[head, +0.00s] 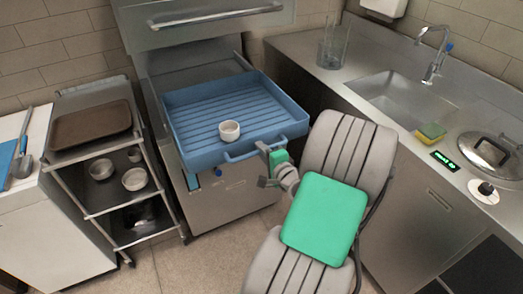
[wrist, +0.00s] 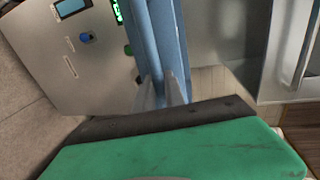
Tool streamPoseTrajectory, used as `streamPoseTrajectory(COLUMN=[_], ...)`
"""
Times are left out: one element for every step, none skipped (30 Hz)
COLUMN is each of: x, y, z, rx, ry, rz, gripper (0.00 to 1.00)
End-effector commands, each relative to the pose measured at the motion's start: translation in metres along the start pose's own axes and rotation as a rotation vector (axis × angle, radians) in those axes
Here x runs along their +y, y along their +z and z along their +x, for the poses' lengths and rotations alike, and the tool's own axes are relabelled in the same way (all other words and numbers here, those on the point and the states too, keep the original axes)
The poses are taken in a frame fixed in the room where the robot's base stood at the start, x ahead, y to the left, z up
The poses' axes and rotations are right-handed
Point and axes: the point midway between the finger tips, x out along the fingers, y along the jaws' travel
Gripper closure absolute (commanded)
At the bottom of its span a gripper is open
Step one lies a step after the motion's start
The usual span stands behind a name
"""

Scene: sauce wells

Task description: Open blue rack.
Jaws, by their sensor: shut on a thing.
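The blue rack (head: 190,125) is a ribbed tray that juts out of the front of the steel machine (head: 215,205). A white bowl (head: 229,131) stands on it near its front. A blue bar handle (head: 240,156) runs along the rack's front wall. My gripper (head: 267,160) is at the right part of this front handle and shut on it. In the wrist view the fingers (wrist: 165,92) close about the blue front of the rack (wrist: 158,35). The exact contact is partly hidden by my gripper.
A steel cart (head: 88,210) with a brown tray (head: 92,125) and white bowls stands at the left. A steel counter with a sink (head: 390,95), sponge (head: 431,131) and pot lid (head: 490,152) runs along the right. Open floor lies in front of the machine.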

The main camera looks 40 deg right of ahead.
Motion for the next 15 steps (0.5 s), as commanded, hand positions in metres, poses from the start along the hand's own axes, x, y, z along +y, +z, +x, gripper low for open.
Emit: streamPoseTrajectory(x=[0.0012, 0.0012, 0.0012, 0.0012, 0.0012, 0.0012, 0.001, 0.001, 0.0009, 0.0008, 0.0007, 0.0007, 0.0006, 0.0006, 0.0005], y=[0.0019, 0.0017, 0.0016, 0.0016, 0.0014, 0.0012, 0.0009, 0.0007, 0.0005, 0.0003, 0.0002, 0.0001, 0.0001, 0.0001, 0.0001], z=[-0.0001, -0.0002, -0.0002, -0.0002, -0.0002, -0.0002, -0.0002, -0.0001, -0.0001, -0.0001, -0.0001, -0.0001, -0.0001, 0.0, 0.0], rx=[-0.004, -0.004, -0.004, -0.003, -0.003, -0.002, -0.002, -0.002, -0.001, -0.001, -0.001, 0.0, 0.0, 0.0, 0.0], ry=[0.002, 0.002, 0.002, 0.002, 0.002, 0.002, 0.002, 0.002, 0.001, 0.001, 0.001, 0.001, 0.001, 0.001, 0.001], rz=[0.004, 0.004, 0.004, 0.004, 0.004, 0.003, 0.003, 0.003, 0.002, 0.002, 0.002, 0.002, 0.002, 0.001, 0.001], gripper=[1.0, 1.0, 1.0, 0.83, 0.81, 0.78, 0.75, 0.73, 0.69, 0.67, 0.64, 0.64, 0.64, 0.64, 0.64])
